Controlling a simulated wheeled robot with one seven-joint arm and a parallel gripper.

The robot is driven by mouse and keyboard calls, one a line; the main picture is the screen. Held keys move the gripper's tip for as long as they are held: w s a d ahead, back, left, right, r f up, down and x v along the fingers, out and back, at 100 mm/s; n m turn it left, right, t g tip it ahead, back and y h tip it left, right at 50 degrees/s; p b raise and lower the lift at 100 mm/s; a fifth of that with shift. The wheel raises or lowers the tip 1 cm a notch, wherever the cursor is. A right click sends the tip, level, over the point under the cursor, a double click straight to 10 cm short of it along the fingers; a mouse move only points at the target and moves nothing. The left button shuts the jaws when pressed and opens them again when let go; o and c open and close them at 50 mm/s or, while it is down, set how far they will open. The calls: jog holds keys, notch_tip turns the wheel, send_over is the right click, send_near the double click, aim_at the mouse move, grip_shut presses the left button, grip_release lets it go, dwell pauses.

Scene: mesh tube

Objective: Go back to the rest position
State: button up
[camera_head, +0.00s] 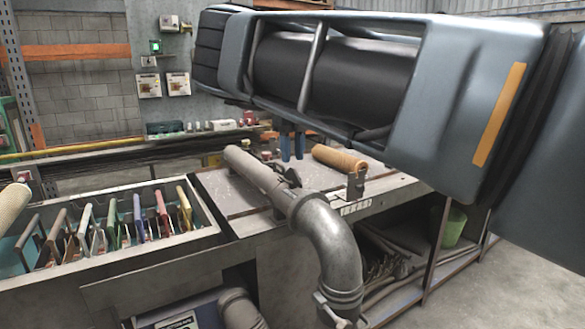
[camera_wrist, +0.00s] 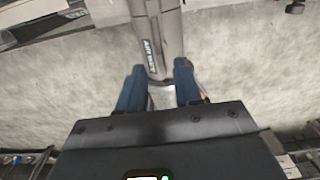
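My gripper (camera_head: 292,145) shows small behind my large grey arm link in the head view, its blue fingers pointing down over the workbench. In the wrist view my gripper (camera_wrist: 160,78) has its two blue fingers apart, with no held object visible between them. A grey pipe (camera_wrist: 155,30) with lettering lies beyond the fingertips; I cannot tell whether they touch it. A tan mesh tube (camera_head: 339,159) lies on the bench to the right of the fingers. Another mesh tube (camera_head: 12,204) is partly in view at the left edge.
A thick grey pipe (camera_head: 335,250) with an elbow crosses the bench (camera_head: 226,197) and bends down in front. A bin of several coloured panels (camera_head: 205,238) stands at left. A green bucket (camera_head: 453,227) sits below the bench at right. Wall boxes (camera_head: 148,85) hang behind.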

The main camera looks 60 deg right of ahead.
jog(key=shift+r, duration=1.1)
